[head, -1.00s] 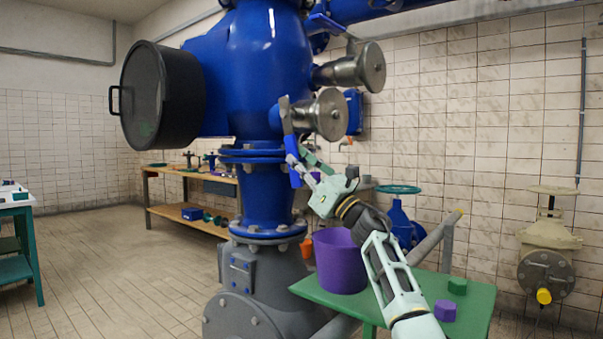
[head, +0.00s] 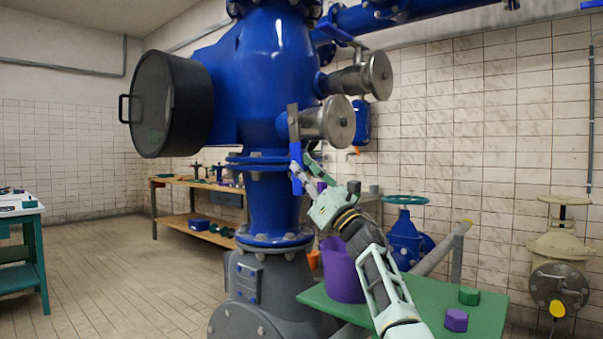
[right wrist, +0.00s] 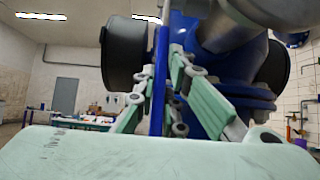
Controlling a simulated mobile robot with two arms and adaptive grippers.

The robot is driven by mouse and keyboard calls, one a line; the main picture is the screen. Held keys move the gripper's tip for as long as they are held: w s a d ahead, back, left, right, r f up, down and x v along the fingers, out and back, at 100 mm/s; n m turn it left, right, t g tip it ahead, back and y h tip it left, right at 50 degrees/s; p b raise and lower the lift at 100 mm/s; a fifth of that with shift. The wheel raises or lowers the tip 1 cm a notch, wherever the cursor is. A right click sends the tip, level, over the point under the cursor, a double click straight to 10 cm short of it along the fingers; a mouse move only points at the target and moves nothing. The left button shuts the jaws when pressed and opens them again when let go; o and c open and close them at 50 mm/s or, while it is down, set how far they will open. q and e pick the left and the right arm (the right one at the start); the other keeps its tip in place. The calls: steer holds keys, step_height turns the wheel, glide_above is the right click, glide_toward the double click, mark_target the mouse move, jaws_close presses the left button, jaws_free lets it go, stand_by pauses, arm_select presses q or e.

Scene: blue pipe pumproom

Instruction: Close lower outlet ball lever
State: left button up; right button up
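The lower outlet (head: 327,120) is a steel stub with a round flange on the blue vessel. Its ball lever hangs almost straight down from it, with a steel upper part and a blue handle (head: 296,155). My right gripper (head: 302,163) is at the lever's lower part, reaching up from the lower right. In the right wrist view the blue lever handle (right wrist: 158,80) stands between the two fingers. The fingers look spread, with a narrow space beside the handle; firm contact cannot be made out. My left gripper is not in view.
The upper outlet (head: 362,76) with its own lever is above. A green table (head: 420,295) bears a purple bucket (head: 342,272) and small green and purple pieces below my right arm. A large black round cover (head: 168,105) is at the left. A wooden bench (head: 178,222) stands behind.

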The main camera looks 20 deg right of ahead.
steer(key=o, duration=0.4)
steer(key=shift+d+r, duration=0.1)
steer(key=shift+d, duration=0.1)
steer(key=shift+c, duration=0.2)
steer(key=shift+o, duration=0.4)
steer(key=shift+a, duration=0.1)
steer(key=shift+s+f, duration=0.1)
steer(key=shift+f, duration=0.15)
steer(key=v, duration=1.1)
steer(key=shift+s+f, duration=0.15)
steer(key=shift+s, duration=0.1)
steer(key=shift+d, duration=0.2)
